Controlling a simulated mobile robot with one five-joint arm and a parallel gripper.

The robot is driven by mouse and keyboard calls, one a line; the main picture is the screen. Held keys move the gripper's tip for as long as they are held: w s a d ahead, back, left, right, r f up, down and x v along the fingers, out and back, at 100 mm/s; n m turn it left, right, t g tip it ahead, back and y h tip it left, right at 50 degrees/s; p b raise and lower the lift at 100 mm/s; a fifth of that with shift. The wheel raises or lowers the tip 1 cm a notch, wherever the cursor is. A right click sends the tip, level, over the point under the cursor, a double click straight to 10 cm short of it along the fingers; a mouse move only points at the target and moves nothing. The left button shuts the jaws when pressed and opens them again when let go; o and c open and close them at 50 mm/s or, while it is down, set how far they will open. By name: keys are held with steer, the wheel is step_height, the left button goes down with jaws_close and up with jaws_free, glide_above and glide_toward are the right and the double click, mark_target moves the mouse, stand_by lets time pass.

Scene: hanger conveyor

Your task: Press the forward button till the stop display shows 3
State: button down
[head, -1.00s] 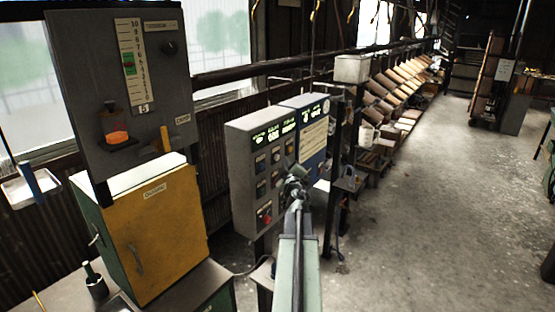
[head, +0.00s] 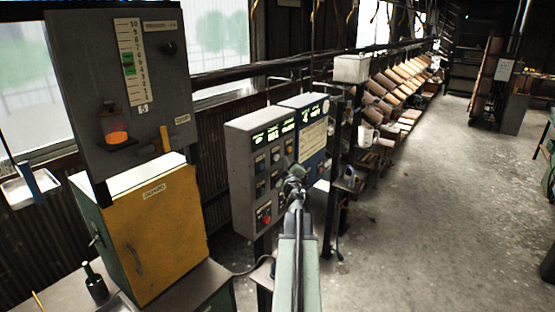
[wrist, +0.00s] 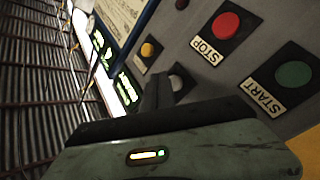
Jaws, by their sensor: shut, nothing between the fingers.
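A grey control box (head: 243,165) stands at the centre of the head view, with several buttons on its front. Lit green displays (head: 273,132) run along its top; their digits are too small to read. My gripper (head: 297,172) is in front of the box's right side. In the wrist view my shut, empty fingers (wrist: 157,92) are beside a pale round button (wrist: 178,77). I cannot tell whether they touch it, and its label is hidden. A red STOP button (wrist: 226,25), a green START button (wrist: 293,74) and a yellow button (wrist: 147,49) also show.
A blue panel (head: 322,108) with its own green display and a pale sheet adjoins the box on the right. An orange cabinet (head: 155,235) and a grey gauge board (head: 80,70) stand at the left. Bare floor (head: 430,220) lies open at the right.

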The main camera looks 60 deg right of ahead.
steer(key=shift+w, duration=0.2)
stand_by(0.4)
steer(key=shift+w, duration=0.25)
